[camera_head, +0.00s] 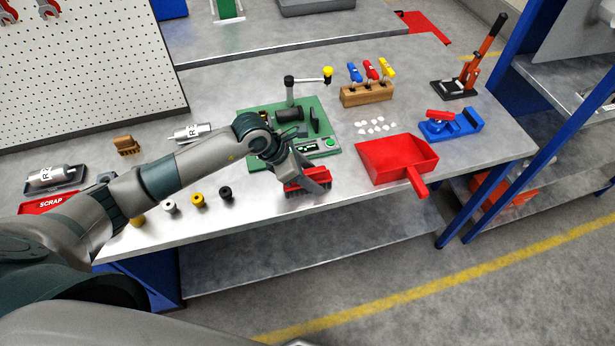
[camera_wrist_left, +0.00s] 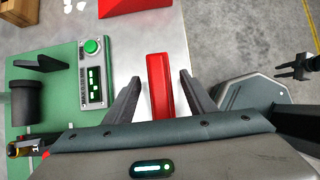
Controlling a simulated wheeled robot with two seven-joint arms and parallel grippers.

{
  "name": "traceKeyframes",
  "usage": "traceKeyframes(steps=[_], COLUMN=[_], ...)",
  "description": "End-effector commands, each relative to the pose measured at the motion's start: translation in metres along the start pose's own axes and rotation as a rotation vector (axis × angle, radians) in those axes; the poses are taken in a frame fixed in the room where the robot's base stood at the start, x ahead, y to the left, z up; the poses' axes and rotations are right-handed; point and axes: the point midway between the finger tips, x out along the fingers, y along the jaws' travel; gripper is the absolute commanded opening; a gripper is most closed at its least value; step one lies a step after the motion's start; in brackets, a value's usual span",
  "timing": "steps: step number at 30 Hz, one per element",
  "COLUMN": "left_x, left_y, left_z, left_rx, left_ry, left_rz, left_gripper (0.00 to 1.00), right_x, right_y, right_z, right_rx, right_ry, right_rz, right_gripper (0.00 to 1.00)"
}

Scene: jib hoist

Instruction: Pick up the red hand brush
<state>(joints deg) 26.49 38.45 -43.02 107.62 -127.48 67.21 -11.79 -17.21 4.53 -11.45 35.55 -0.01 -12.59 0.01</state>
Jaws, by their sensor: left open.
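The red hand brush (camera_head: 307,181) lies near the front edge of the metal bench, with dark bristles along its lower side. Its red upper part shows in the left wrist view (camera_wrist_left: 160,84). My left gripper (camera_head: 312,178) is at the brush from above, and its fingers partly cover it. In the left wrist view the two fingers (camera_wrist_left: 160,100) are apart, one on each side of the brush, with a gap on both sides. A small dark gripper, seemingly my right one (camera_wrist_left: 292,70), shows at the right edge of that view; its jaws are unclear.
A red dustpan (camera_head: 391,158) lies right of the brush. A green fixture board (camera_head: 325,155) with a small post is just behind it. Several small knobs (camera_head: 198,200) stand to the left along the front edge. A wooden tool block (camera_head: 367,94) and blue device (camera_head: 452,124) are farther back.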

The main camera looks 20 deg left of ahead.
Motion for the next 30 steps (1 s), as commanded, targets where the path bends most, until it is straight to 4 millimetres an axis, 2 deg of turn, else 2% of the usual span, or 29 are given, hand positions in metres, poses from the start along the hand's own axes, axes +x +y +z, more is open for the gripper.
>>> traceKeyframes(steps=[1, 7, 21, 23, 27, 30], left_x=[0.004, 0.020, 0.021, 0.021, 0.021, 0.021], left_y=[0.000, 0.000, 0.000, 0.000, 0.000, 0.000], left_z=[0.002, 0.001, 0.000, 0.000, 0.000, 0.000], left_rx=[-0.003, -0.001, 0.000, 0.000, 0.000, 0.000], left_ry=[0.000, -0.001, -0.001, -0.001, -0.001, -0.001], left_rz=[-0.002, 0.000, 0.000, 0.000, 0.000, 0.001], left_gripper=[0.50, 0.50, 0.50, 0.38, 0.06, 0.06], right_x=[-0.006, -0.011, -0.010, -0.010, -0.010, -0.010], right_y=[0.000, 0.000, 0.001, 0.001, 0.001, 0.002], right_z=[-0.001, -0.001, -0.001, -0.001, 0.000, 0.000], right_rx=[0.000, 0.000, 0.000, -0.001, -0.001, -0.001], right_ry=[0.000, 0.000, -0.001, -0.001, -0.001, -0.001], right_rz=[0.000, 0.000, 0.000, 0.001, 0.001, 0.001], right_gripper=[0.31, 0.31, 0.31, 0.31, 0.31, 0.31])
